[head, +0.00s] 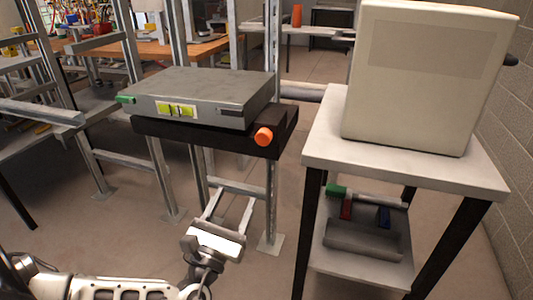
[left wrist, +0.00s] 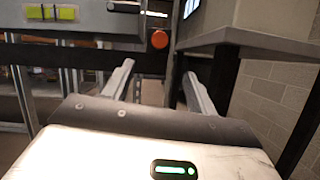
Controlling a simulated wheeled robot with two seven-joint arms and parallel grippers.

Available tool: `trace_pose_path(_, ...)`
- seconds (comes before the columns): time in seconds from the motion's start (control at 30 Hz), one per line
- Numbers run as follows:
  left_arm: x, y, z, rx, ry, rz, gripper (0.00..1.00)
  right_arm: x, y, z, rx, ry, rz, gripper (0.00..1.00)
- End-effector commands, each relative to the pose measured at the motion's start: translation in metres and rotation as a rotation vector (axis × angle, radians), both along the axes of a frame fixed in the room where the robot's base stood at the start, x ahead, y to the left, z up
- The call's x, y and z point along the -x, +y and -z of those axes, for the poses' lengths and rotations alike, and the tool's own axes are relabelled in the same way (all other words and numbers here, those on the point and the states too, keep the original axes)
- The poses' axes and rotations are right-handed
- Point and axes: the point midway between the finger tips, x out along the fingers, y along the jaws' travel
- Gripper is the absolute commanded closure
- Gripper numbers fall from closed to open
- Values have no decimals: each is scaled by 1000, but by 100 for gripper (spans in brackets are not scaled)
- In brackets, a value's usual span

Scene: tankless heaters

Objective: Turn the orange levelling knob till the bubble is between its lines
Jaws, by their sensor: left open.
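The orange levelling knob (head: 264,136) sits on the front right end of a black bracket (head: 205,135) under a grey flat unit (head: 210,88). A yellow-green bubble level (head: 176,110) is on the unit's front face. Its dark lines show, but the bubble's place is too small to tell. My left gripper (head: 237,194) is open and empty, below and in front of the knob. In the left wrist view the knob (left wrist: 160,39) is beyond and above the gap between the fingers, apart from them. The level (left wrist: 52,13) shows at upper left. My right gripper is not in view.
A white-topped cart (head: 330,150) stands close on the right, with a large beige box (head: 425,80) on top and a grey tray (head: 365,240) on its lower shelf. Metal posts (head: 160,170) stand below and behind the bracket. Open floor lies around my gripper.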

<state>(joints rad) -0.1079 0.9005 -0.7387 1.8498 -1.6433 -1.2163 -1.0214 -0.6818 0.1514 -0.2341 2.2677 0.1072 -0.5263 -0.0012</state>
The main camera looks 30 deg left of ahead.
Motion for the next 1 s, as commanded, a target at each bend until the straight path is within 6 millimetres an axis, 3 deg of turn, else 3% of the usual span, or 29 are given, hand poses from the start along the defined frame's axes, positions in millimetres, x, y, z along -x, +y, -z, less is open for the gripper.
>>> trace_pose_path(0.17,-11,2,-1,0,-5,-1,43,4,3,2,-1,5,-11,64)
trace_pose_path(0.7,-111,22,-43,1,-5,-3,43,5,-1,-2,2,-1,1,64)
trace_pose_path(1.0,-142,27,-55,3,0,-1,43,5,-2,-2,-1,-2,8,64)
